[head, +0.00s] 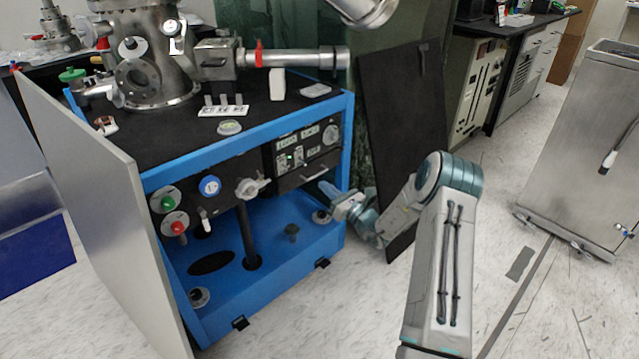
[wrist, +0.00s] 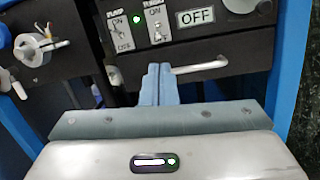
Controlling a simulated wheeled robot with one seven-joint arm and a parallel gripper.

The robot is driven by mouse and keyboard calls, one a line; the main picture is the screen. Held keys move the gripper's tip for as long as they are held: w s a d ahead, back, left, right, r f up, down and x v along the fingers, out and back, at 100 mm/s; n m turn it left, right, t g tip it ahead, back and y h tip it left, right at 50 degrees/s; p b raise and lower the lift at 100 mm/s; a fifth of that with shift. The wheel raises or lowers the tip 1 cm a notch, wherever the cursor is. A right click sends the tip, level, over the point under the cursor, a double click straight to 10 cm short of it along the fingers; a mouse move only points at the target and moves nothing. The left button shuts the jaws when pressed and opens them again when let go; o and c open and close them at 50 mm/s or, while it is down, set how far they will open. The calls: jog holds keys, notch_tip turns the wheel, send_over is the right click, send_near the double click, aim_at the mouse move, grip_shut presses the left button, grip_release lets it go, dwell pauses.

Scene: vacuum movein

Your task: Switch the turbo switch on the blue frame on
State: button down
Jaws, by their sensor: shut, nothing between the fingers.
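The blue frame (head: 205,160) is a cart with a black control panel in its upper right front. The turbo switch (wrist: 157,36) is a small toggle under a white label with "ON" at its top; its lever position is too small to tell. To its left are a green light (wrist: 137,19) and the pump switch plate (wrist: 119,30). A display to its right (wrist: 196,17) reads "OFF". My gripper (wrist: 158,72) is shut and empty, its tips just below the turbo switch in the picture. In the head view my gripper (head: 328,189) is at the panel's lower right; contact cannot be told.
A metal bar handle (wrist: 200,67) lies just right of my fingertips. A blue post of the frame (head: 347,140) stands close by my gripper. A dark board (head: 395,120) leans behind my arm. A grey open panel (head: 100,190) stands at left.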

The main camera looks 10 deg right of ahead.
aim_at(303, 163)
jog(key=b+x, duration=0.2)
jog(key=x, duration=0.6)
jog(key=shift+w+a, duration=0.2)
jog(key=shift+w, duration=0.05)
jog(key=shift+d+r, duration=0.15)
jog(key=shift+d, duration=0.05)
